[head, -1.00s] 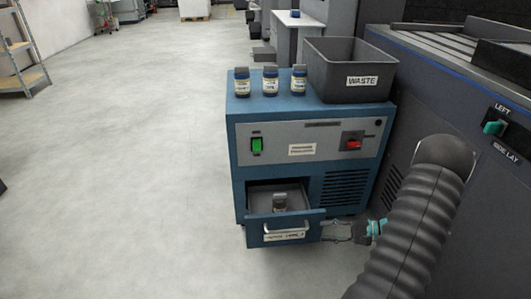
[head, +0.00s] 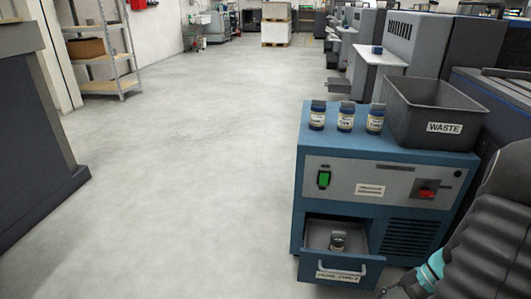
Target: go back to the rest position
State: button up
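My gripper (head: 396,292) is at the bottom right of the head view, to the right of the open drawer (head: 341,276). My own dark arm covers much of it and the frame edge cuts it off, so its fingers do not show clearly. The drawer sticks out from the front of the blue cabinet (head: 300,205). A small bottle with a dark cap (head: 338,241) stands inside the drawer.
Several things stand on the cabinet top: bottles (head: 345,118) in a row and a grey waste bin (head: 434,115). A dark machine (head: 40,130) stands at the left and shelving (head: 105,50) behind it. The floor (head: 190,180) between is clear.

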jog(key=s+a+r+n+t+h+p, duration=0.1)
jog(key=a+r+n, duration=0.3)
jog(key=r, duration=0.6)
jog(key=s+a+r+n+t+h+p, duration=0.2)
jog(key=a+r+n+t+h+p, duration=0.1)
jog(key=a+r, duration=0.5)
jog(key=s+a+r+n+t+h+p, duration=0.1)
jog(key=a+r+n+h, duration=0.3)
jog(key=r, duration=1)
jog(key=shift+s+a+n+t+p, duration=0.3)
jog(key=shift+s+a+t+p, duration=0.1)
jog(key=shift+s+a+p, duration=0.5)
jog(key=shift+w, duration=0.15)
